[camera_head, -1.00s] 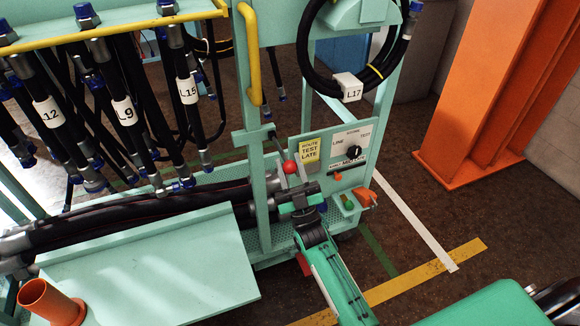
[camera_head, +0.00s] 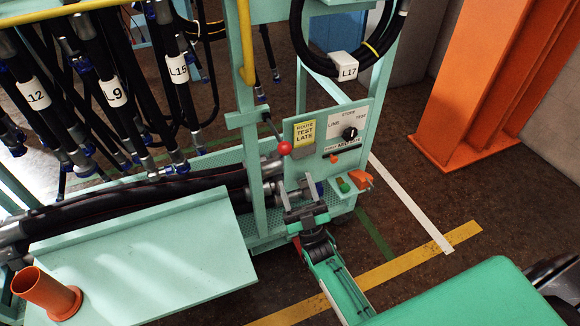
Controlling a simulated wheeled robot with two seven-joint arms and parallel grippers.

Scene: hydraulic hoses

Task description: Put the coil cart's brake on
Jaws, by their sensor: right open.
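The mint-green coil cart (camera_head: 240,245) stands in the middle, its frame holding coiled and hanging black hoses. A black lever with a red ball knob (camera_head: 284,148) sticks out from its upright post, angled down to the right. No brake label is readable on it. My right gripper (camera_head: 298,187) is open and empty, just below the knob and apart from it, in front of the cart's end post. A small ledge right of it carries a green button (camera_head: 344,185) and an orange piece (camera_head: 362,180). My left gripper is not in view.
A panel (camera_head: 343,130) with a black dial and a yellow "ROUTE TEST LATE" tag (camera_head: 304,132) sits right of the knob. Hose L17 (camera_head: 343,67) hangs above. An orange column (camera_head: 480,90) stands at right. Floor with yellow and white stripes between is clear.

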